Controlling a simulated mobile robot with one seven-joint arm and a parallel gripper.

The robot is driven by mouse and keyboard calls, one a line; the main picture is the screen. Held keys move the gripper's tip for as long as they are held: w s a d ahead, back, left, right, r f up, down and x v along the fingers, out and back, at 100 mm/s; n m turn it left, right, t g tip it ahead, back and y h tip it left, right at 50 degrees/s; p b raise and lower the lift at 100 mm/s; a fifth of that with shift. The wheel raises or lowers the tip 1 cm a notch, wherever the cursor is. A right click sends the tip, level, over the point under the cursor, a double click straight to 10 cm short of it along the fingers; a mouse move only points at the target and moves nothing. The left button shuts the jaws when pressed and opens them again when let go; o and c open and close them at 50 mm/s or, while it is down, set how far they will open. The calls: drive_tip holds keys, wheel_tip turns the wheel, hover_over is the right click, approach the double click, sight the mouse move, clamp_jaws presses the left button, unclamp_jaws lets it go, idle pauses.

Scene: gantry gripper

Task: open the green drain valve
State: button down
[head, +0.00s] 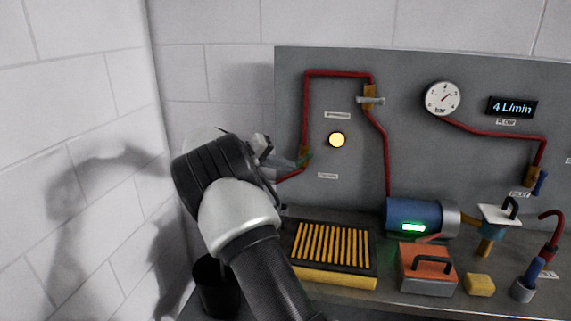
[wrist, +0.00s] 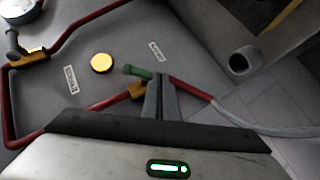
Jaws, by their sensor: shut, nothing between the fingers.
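The green drain valve has a green handle (wrist: 137,71) on a brass body (wrist: 137,90), set in the red pipe. In the head view the valve (head: 305,157) is at the lower left of the grey panel, partly hidden by my gripper (head: 284,157). In the wrist view my gripper (wrist: 160,84) is shut and empty. Its fingertips are just right of the green handle and brass body. I cannot tell whether they touch the valve.
A grey-lever valve (head: 371,99), yellow lamp (head: 337,140), gauge (head: 443,98) and flow display (head: 511,107) reading 4 L/min are on the panel. Below are a yellow-ribbed tray (head: 335,281), blue motor (head: 405,216), orange-lidded box (head: 428,268) and black bin (head: 209,290). A wall stands left.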

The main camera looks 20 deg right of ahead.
drive_tip(key=shift+s+d+f+n+g+h+b, duration=0.1)
drive_tip(key=shift+f+n+h+b, duration=0.4)
drive_tip(key=shift+h, duration=0.35)
drive_tip(key=shift+s+d+f+n+g+h+b, duration=0.15)
drive_tip(key=shift+f+n+h+b, duration=0.35)
drive_tip(key=shift+h, duration=0.4)
drive_tip(key=shift+w+d+f+n+g+h+b, duration=0.1)
drive_tip(key=shift+f+n+h+b, duration=0.2)
drive_tip(key=shift+n+h, duration=0.45)
drive_tip(key=shift+s+d+h+b, duration=0.1)
drive_tip(key=shift+h+b, duration=0.2)
drive_tip(key=shift+h, duration=0.1)
